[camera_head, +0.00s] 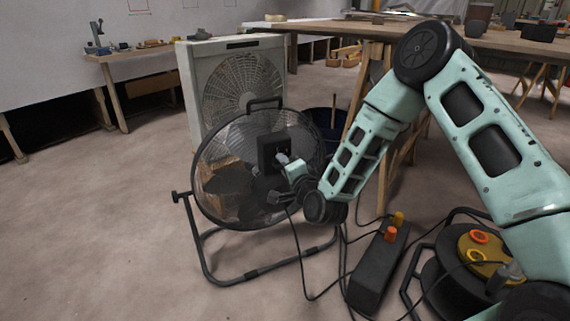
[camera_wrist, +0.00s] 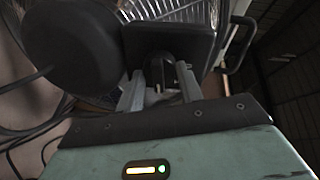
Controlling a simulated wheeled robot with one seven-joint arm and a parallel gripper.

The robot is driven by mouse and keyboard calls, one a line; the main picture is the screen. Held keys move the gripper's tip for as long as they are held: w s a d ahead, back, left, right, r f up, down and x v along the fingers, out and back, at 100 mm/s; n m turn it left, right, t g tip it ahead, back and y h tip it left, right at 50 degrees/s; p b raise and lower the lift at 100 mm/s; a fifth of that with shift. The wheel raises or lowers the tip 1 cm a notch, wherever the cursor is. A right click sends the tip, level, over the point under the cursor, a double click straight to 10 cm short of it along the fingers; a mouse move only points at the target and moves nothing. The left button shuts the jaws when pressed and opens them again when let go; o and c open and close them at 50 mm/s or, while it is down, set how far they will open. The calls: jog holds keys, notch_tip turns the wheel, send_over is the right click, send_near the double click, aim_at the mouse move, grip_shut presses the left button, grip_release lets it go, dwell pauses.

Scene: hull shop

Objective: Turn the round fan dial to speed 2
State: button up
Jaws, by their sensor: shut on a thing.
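The round black floor fan (camera_head: 226,165) stands on a tubular frame, its dark control box (camera_head: 268,150) facing me. In the wrist view the box (camera_wrist: 172,42) is straight ahead of my gripper (camera_wrist: 160,88). The dark dial (camera_wrist: 157,72) sits between the two grey fingers, which are shut on it from both sides. In the head view my gripper (camera_head: 283,159) reaches the front of the box and covers most of the dial. I cannot read the dial's marks or its pointer in either view.
A pale box fan (camera_head: 196,85) stands behind. A black power strip (camera_head: 372,270) with orange plugs and a cable reel (camera_head: 443,275) are at the lower right, with loose cables on the floor. A wooden bench (camera_head: 345,30) is behind my arm. The left floor is clear.

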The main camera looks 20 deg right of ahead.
jog(key=shift+m, duration=0.5)
jog(key=o, duration=1)
jog(key=s+p, duration=0.1)
jog(key=s, duration=0.4)
jog(key=s+d+p, duration=0.1)
jog(key=s+p, duration=0.1)
jog(key=s, duration=0.4)
jog(key=s+d+r+p, duration=0.1)
jog(key=s+p, duration=0.1)
jog(key=s, duration=0.4)
jog(key=shift+s+d+r, duration=0.1)
jog(key=shift+d, duration=0.15)
jog(key=shift+p, duration=0.3)
